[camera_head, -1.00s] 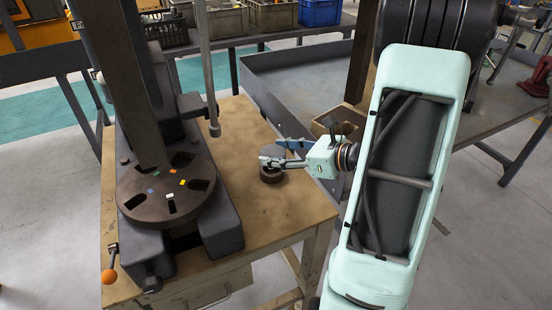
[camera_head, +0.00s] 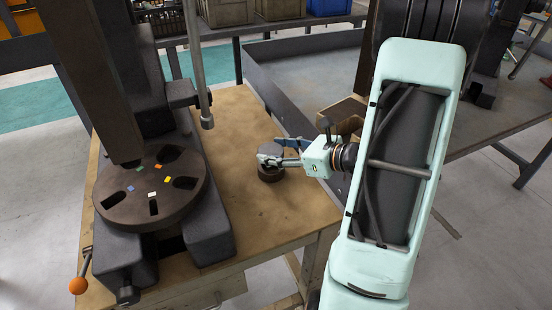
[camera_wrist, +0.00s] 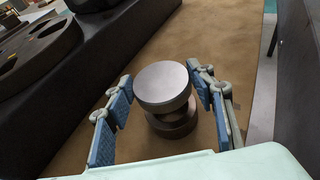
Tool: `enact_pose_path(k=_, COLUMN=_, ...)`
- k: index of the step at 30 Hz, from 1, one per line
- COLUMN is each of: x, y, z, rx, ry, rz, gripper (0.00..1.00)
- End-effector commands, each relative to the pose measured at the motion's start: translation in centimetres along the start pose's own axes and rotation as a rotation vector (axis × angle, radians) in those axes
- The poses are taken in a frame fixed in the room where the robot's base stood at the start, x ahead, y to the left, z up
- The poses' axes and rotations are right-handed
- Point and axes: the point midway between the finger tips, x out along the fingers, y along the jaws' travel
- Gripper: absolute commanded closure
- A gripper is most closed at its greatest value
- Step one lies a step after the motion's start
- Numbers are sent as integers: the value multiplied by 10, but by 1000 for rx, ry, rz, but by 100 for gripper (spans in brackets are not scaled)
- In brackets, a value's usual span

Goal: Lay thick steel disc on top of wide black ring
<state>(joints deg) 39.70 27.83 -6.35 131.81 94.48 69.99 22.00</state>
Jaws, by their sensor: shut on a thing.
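My gripper (camera_wrist: 163,86) is shut on the thick steel disc (camera_wrist: 163,82), with a blue-padded finger on each side of it. The disc is a smooth grey round, held about level. Directly below it is the wide black ring (camera_wrist: 174,128), mostly covered by the disc in the wrist view. In the head view my gripper (camera_head: 270,158) reaches in from the right, and the ring (camera_head: 270,175) lies on the wooden bench under the disc (camera_head: 270,149). The disc is roughly over the ring; I cannot tell whether they touch.
The arbor press, with its round slotted plate (camera_head: 151,190), stands left of the ring on the bench (camera_head: 262,226). An orange-knobbed lever (camera_head: 79,285) is at its front. A brown box (camera_head: 343,110) is behind my gripper. Bare bench top lies in front of the ring.

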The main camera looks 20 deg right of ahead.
Motion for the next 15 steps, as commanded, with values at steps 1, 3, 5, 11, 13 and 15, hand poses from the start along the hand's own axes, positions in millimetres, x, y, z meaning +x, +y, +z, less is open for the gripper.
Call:
enact_pose_path(k=1, x=5, y=1, z=-12, rx=2, ry=-1, rz=0, gripper=84)
enact_pose_path(k=3, x=9, y=3, z=-22, rx=2, ry=-1, rz=-1, gripper=84)
enact_pose_path(k=5, x=11, y=4, z=-27, rx=2, ry=-1, rz=-3, gripper=84)
enact_pose_path(k=11, x=11, y=4, z=-27, rx=2, ry=-2, rz=-5, gripper=84)
enact_pose_path(k=13, x=11, y=4, z=-27, rx=2, ry=-2, rz=-5, gripper=84)
enact_pose_path(k=15, x=11, y=4, z=-27, rx=2, ry=-2, rz=-5, gripper=84)
